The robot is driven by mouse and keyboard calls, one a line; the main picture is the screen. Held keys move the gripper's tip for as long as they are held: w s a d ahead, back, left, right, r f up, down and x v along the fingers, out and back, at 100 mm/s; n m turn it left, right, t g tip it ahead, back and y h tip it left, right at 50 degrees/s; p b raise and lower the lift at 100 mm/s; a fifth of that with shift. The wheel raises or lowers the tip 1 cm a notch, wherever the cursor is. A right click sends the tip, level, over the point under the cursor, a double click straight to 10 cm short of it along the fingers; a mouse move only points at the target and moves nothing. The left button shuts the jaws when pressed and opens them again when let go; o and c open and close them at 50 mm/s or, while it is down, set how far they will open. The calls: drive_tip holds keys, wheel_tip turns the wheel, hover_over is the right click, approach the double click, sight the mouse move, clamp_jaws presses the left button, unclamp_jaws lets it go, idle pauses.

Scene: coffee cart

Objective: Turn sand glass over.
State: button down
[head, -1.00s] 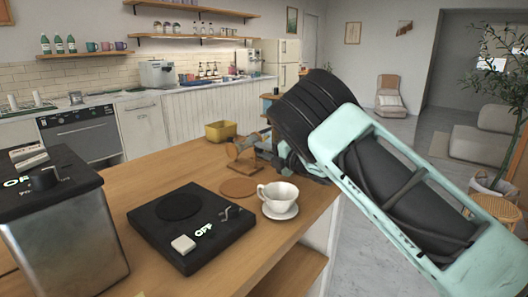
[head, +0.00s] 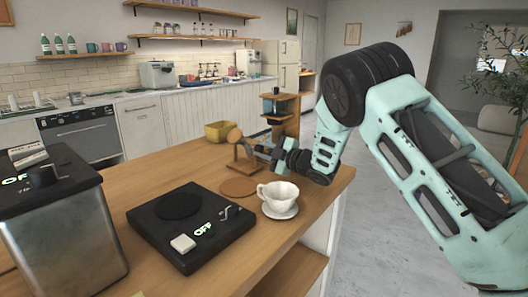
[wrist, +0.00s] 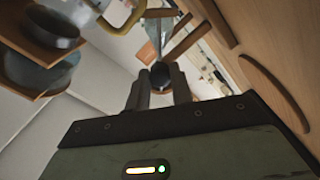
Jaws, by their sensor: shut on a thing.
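The sand glass appears as a small wooden-framed piece (head: 235,135) with a round wooden end, at the far part of the wooden counter. My gripper (head: 252,147) reaches it from the right, with its arm low over the counter's right edge. In the wrist view my two fingers (wrist: 160,92) are shut on it from either side. A dark round part (wrist: 160,75) shows between the fingertips, with clear glass beyond it. In the head view the gripper covers part of it, and I cannot tell exactly how it is tilted or whether it touches the counter.
A round cork coaster (head: 238,187) lies just in front. A white cup (head: 278,194) stands on a saucer (head: 281,213) nearby. A black scale (head: 192,228) and a metal machine (head: 62,225) are nearer. A yellow box (head: 219,132) stands behind. A wooden shelf stand (head: 285,112) is beyond.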

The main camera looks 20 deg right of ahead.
drive_tip(key=shift+d+f+m, duration=0.1)
drive_tip(key=shift+m, duration=0.3)
drive_tip(key=c, duration=1.2)
unclamp_jaws()
drive_tip(key=shift+c, duration=0.2)
drive_tip(key=b+v, duration=0.2)
drive_tip(key=v, duration=1.5)
drive_tip(key=shift+s+d, duration=0.1)
drive_tip(key=shift+s, duration=0.1)
